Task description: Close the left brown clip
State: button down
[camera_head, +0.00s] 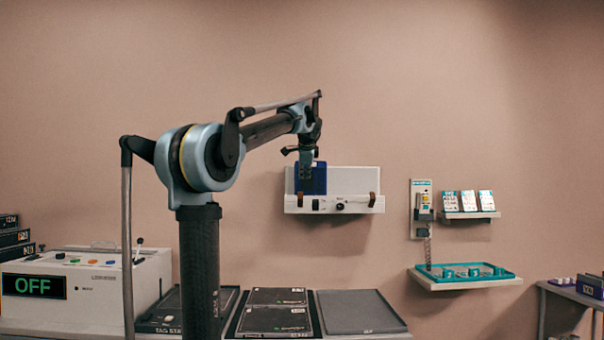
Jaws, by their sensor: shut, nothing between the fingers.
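A white wall unit (350,182) hangs on the far wall. The left brown clip (300,200) is a small brown piece at its lower left edge. A matching right brown clip (372,199) sits at its lower right. The left clip is too small to tell if it is open. A dark blue panel (318,181) stands upright at the unit's left part, above the left clip. My gripper (307,163) points down, shut and empty, over the upper part of the blue panel in the picture. I cannot tell whether it touches the panel.
A white console (110,278) reading OFF stands at left beside dark stacked boxes (12,238). Dark trays (275,318) and a grey tray (360,312) lie in front. At right are a wall device (422,205), a card shelf (470,214) and a teal tray (465,274).

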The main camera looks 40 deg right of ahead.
send_over(300, 199)
jog(key=d, duration=0.2)
notch_tip(300, 199, down, 6)
jog(key=shift+s+a, duration=0.25)
jog(key=shift+s, duration=0.05)
